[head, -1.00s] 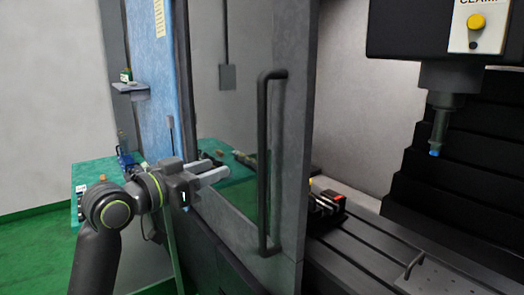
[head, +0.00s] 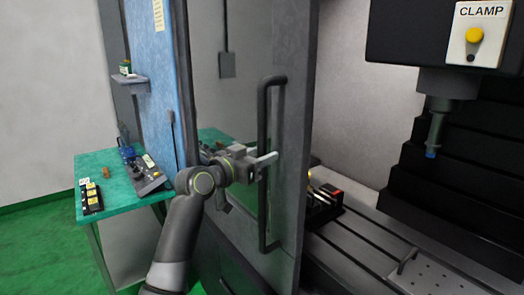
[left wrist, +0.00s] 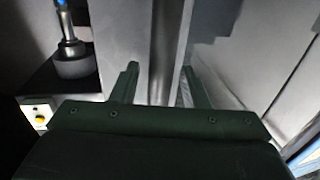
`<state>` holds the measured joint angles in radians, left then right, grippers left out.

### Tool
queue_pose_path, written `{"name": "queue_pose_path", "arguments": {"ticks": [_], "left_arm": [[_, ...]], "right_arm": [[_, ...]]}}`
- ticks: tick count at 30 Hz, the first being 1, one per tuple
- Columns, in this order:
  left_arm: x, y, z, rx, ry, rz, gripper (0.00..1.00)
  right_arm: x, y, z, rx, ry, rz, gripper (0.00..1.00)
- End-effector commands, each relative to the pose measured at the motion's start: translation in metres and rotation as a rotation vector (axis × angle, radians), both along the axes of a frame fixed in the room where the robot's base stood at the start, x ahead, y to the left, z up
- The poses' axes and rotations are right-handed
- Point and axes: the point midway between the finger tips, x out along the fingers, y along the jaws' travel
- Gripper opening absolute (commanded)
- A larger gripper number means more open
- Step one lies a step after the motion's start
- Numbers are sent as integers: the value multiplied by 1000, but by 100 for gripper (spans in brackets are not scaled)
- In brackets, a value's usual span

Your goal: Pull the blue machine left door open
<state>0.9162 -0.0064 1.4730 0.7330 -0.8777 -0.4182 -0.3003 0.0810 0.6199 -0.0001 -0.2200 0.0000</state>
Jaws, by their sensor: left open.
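The left door (head: 294,120) of the blue machine has a grey frame and a dark window pane. A long black vertical handle (head: 262,215) stands out near its right edge. My left gripper (head: 266,160) is open at the middle height of the handle, and one light finger crosses in front of the bar. In the left wrist view, a dark upright bar, seemingly the handle (left wrist: 165,45), runs up between the two spread fingers (left wrist: 158,88). I cannot tell whether either finger touches it. My right gripper is out of view.
The machine's blue side panel (head: 152,75) is left of the door. A green table (head: 118,205) with a control box (head: 148,178) stands at the left. Right of the door, the spindle (head: 435,130) hangs over a slotted bed (head: 365,245) in the open interior.

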Motion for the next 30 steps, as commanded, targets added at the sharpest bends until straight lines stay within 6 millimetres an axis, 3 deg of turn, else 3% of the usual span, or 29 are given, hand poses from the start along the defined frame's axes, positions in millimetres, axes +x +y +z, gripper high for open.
{"name": "queue_pose_path", "arguments": {"ticks": [12, 21, 30], "left_arm": [[4, -4, 0, -1, 0, 0, 41], [4, -4, 0, -1, 1, 0, 2], [5, -3, -1, 0, 0, 1, 0]], "right_arm": [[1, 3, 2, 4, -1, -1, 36], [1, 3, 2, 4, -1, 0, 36], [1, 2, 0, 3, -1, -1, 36]]}}
